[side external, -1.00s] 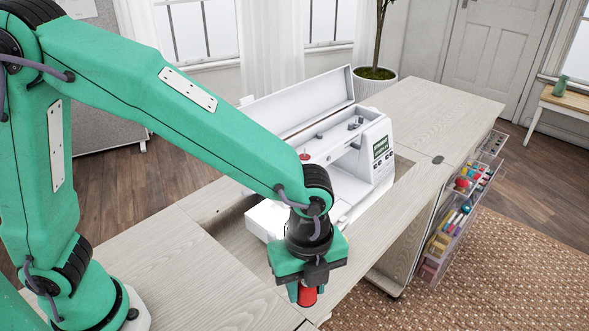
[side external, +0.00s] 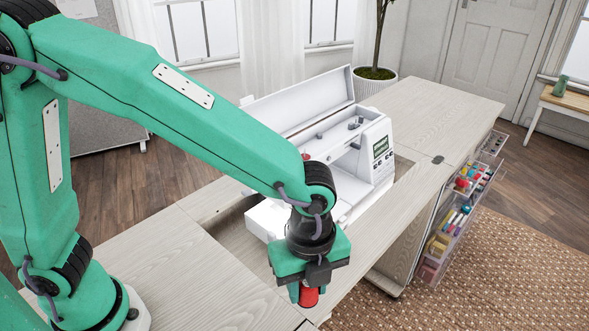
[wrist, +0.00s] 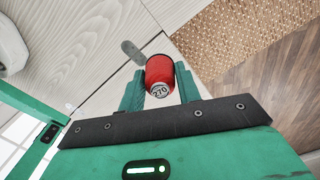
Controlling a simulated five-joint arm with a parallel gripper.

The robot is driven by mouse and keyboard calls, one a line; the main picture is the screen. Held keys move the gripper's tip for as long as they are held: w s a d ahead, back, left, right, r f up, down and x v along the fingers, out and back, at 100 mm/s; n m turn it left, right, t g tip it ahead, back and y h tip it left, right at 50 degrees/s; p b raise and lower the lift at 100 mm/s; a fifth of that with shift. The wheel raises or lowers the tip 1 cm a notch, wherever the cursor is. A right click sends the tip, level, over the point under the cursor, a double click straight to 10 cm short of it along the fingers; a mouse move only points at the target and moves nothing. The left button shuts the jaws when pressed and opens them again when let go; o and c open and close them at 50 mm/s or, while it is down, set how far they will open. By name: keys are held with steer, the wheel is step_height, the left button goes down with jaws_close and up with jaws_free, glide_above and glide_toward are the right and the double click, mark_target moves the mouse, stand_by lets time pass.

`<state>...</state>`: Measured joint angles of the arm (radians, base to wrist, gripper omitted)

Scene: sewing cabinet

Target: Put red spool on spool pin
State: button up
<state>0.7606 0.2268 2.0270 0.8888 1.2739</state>
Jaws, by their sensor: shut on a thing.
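My gripper (side external: 305,294) points down near the front edge of the cabinet top and is shut on the red spool (side external: 309,297). In the wrist view the red spool (wrist: 160,72) sits between my two green fingers, with its end marked 270 facing the camera. The white sewing machine (side external: 352,160) stands in the cabinet's recess, behind and to the right of my gripper. My arm hides part of the machine's top left. The spool pin cannot be made out in the current side view.
The cabinet top (side external: 230,275) has bare wood around the recess. The machine's long white lid (side external: 300,105) stands open behind it. Clear drawers (side external: 455,220) with several coloured spools stick out at the right. A wood floor and woven rug (side external: 500,270) lie beyond.

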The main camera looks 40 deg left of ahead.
steer(key=w+a+r+n, duration=0.3)
steer(key=w+a, duration=0.7)
steer(key=w, duration=0.4)
steer(key=w+a+r+n, duration=0.3)
steer(key=w+a, duration=0.7)
steer(key=w, duration=0.5)
steer(key=shift+w+r, duration=0.15)
steer(key=shift+w, duration=0.05)
steer(key=shift+a, duration=0.2)
steer(key=shift+a+f, duration=0.15)
steer(key=shift+a, duration=1.5)
steer(key=shift+a+f, duration=0.1)
steer(key=shift+a, duration=1.55)
steer(key=shift+f, duration=1.2)
steer(key=o, duration=1)
steer(key=shift+f, duration=0.1)
